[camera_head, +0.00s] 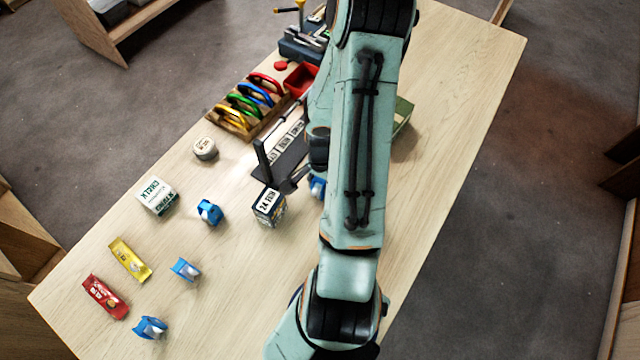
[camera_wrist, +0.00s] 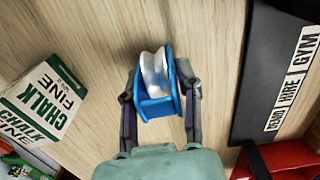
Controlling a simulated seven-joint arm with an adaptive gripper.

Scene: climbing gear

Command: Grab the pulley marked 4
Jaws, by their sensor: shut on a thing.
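In the wrist view, a blue pulley (camera_wrist: 157,90) with a pale metal wheel sits between the fingers of my gripper (camera_wrist: 160,108). The gripper is shut on its blue side plates, one finger at each side. No number can be read on it. In the head view, my arm hides most of the gripper, and a bit of a blue pulley (camera_head: 316,185) shows at the arm's left edge. More blue pulleys stand apart on the table: one near the middle (camera_head: 209,212), one lower (camera_head: 185,269) and one near the front (camera_head: 150,328). Their marks are not legible.
A chalk box (camera_wrist: 42,100) is left of the gripper in the wrist view, a dark labelled rack (camera_wrist: 270,75) right, and a red bin (camera_wrist: 280,158) lower right. The head view shows a carabiner rack (camera_head: 245,110), yellow (camera_head: 130,259) and red (camera_head: 105,296) items.

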